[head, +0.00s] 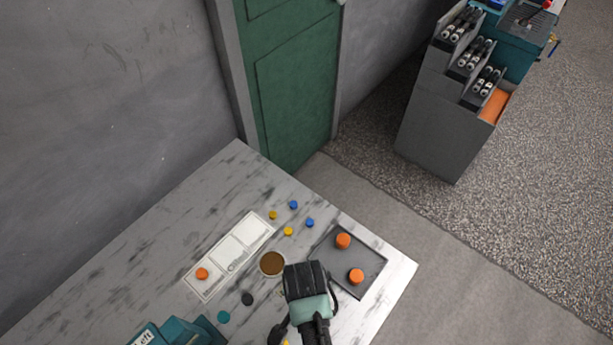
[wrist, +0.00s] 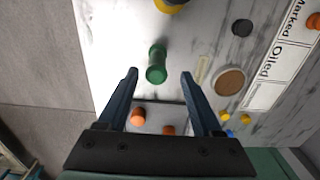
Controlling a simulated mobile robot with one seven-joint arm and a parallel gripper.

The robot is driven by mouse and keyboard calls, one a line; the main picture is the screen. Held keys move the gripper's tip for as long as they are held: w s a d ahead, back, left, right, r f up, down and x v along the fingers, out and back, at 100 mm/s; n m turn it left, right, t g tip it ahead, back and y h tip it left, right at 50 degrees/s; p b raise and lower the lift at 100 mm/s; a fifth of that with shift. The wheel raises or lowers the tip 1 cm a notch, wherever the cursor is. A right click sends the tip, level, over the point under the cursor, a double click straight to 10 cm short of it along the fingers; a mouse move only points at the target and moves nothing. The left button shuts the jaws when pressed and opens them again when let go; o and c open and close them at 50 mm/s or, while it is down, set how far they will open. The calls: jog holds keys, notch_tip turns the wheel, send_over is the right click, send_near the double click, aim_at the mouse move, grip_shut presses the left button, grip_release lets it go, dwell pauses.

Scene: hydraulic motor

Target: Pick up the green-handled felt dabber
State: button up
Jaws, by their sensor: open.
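The green-handled felt dabber (wrist: 156,64) shows in the wrist view as a green, waisted cylinder on the marbled table. It lies ahead of my open gripper (wrist: 159,74), between the lines of the two fingers and a little nearer the left one. The jaws hold nothing, and I see no clear contact with the dabber. In the head view my gripper (head: 305,282) hangs over the table beside the dark tray. The dabber is not visible there, apparently hidden behind my gripper or arm.
A dark tray (head: 373,281) holds two orange knobs (head: 343,241). A round brown-filled dish (head: 272,263) is left of my gripper. A white labelled strip (head: 215,280) carries an orange cap (head: 202,273). Small blue and yellow caps (head: 288,231) lie behind. A teal block (head: 178,331) stands at front left.

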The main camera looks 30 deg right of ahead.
jog(key=f, duration=0.2)
jog(key=f+p, duration=0.1)
jog(key=shift+s+f, duration=0.3)
jog(key=shift+f, duration=0.8)
grip_shut()
